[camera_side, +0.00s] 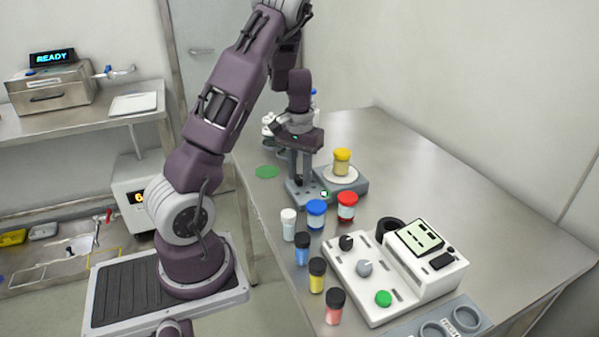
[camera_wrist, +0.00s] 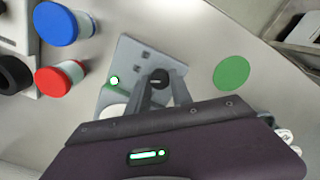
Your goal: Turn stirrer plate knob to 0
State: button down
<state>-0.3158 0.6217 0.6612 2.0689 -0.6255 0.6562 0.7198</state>
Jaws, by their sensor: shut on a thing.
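The stirrer plate (camera_side: 351,184) is a grey unit on the steel table. A jar with a yellow lid (camera_side: 342,161) stands on its round white top. My gripper (camera_side: 299,184) points down over the left, front part of the stirrer plate. In the wrist view the dark knob (camera_wrist: 158,77) sits between the fingertips of my gripper (camera_wrist: 160,84), and the fingers are shut on it. A small green light (camera_wrist: 114,80) glows on the plate beside the knob. In the side view the fingers hide the knob. I cannot read the knob's setting.
A blue-lidded jar (camera_side: 316,213) and a red-lidded jar (camera_side: 347,206) stand close in front of the plate. Several vials and a white control box (camera_side: 391,275) are nearer. A green disc (camera_side: 267,172) lies left of the plate. The table's right side is clear.

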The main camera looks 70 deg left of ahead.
aim_at(299, 177)
jog(key=n, duration=1.3)
dwell(0.5)
jog(key=c, duration=1.1)
grip_release()
jog(key=shift+c, duration=0.2)
notch_tip(299, 177, up, 7)
jog(key=shift+r, duration=0.1)
